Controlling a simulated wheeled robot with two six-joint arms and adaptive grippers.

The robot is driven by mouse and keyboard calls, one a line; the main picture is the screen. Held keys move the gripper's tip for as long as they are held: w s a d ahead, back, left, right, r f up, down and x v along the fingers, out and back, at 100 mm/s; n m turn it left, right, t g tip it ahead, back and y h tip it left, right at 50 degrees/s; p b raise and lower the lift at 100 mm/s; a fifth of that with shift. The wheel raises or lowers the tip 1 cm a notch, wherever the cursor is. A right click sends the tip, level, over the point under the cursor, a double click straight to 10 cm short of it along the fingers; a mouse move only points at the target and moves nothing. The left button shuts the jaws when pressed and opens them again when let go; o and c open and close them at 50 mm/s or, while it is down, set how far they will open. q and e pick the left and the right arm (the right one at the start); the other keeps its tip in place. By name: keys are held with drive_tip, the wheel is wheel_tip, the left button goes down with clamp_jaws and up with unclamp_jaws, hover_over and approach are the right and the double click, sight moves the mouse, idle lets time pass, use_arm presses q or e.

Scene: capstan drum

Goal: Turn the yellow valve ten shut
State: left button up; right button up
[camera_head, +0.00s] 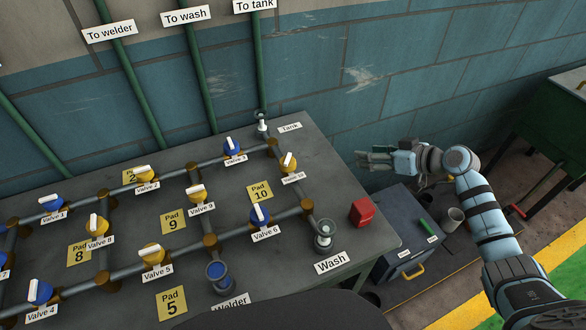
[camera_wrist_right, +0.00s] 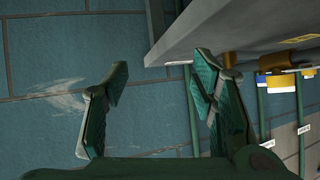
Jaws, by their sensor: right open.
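A yellow valve with a white handle (camera_head: 288,162) sits on the right-hand pipe of the bench, next to the yellow Pad 10 plate (camera_head: 260,191). Its small label is hard to read. The handle slants up to the right, across the pipe's line in the picture. My right gripper (camera_head: 376,160) is open and empty, off the bench to the right of this valve and apart from it. A yellow valve (camera_wrist_right: 279,60) shows there at the right; I cannot tell which. My left gripper is out of view.
The grey bench (camera_head: 225,270) carries several other yellow and blue valves on pipes. Blue valve 6 (camera_head: 260,217) is near Pad 10. A red box (camera_head: 361,212) stands at the bench's right edge. A lower grey cabinet (camera_head: 403,222) and a cup (camera_head: 454,219) are beyond it.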

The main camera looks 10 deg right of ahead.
sight(290, 161)
drive_tip(key=s+a+r+n+g+y, duration=0.3)
drive_tip(key=s+a+r+n+y, duration=0.4)
drive_tip(key=a+r, duration=0.25)
drive_tip(key=shift+n+g+h, duration=0.3)
drive_tip(key=shift+n+h, duration=0.1)
drive_tip(key=shift+h, duration=0.3)
drive_tip(key=x, duration=1.4)
drive_tip(key=shift+w+a+f, duration=0.2)
drive_tip(key=shift+f, duration=0.25)
